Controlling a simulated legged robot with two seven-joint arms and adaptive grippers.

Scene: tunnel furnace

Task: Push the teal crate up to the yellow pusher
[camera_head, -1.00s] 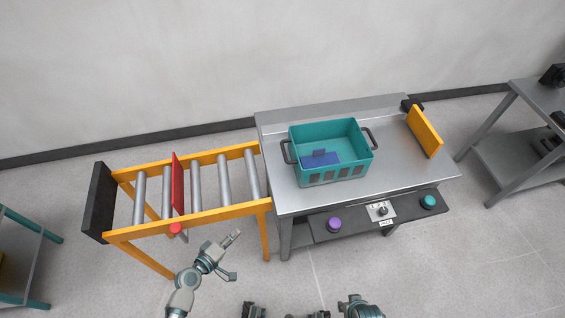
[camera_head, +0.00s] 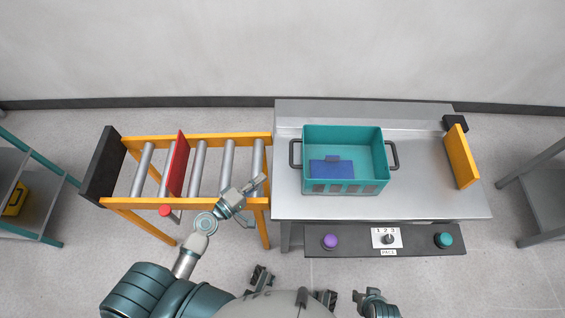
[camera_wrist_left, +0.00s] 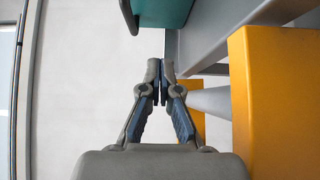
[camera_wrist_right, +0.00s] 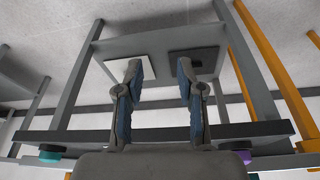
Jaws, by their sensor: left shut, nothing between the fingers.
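The teal crate (camera_head: 343,141) sits upright on the grey metal table (camera_head: 430,205), with a dark handle at each end and a blue item (camera_head: 331,169) inside. The yellow pusher (camera_head: 461,157) stands at the table's right end, with a clear gap between it and the crate. My left gripper (camera_head: 258,183) is shut and empty, over the near right end of the roller conveyor, left of the crate and apart from it. Its closed fingers (camera_wrist_left: 161,82) show in the left wrist view. My right gripper (camera_wrist_right: 159,72) is open and empty in the right wrist view.
The orange-framed roller conveyor (camera_head: 200,205) joins the table's left side, with a red plate (camera_head: 179,164) across it. A front panel holds a purple button (camera_head: 330,241), a selector (camera_head: 388,238) and a teal button (camera_head: 443,240). Shelves stand at both sides.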

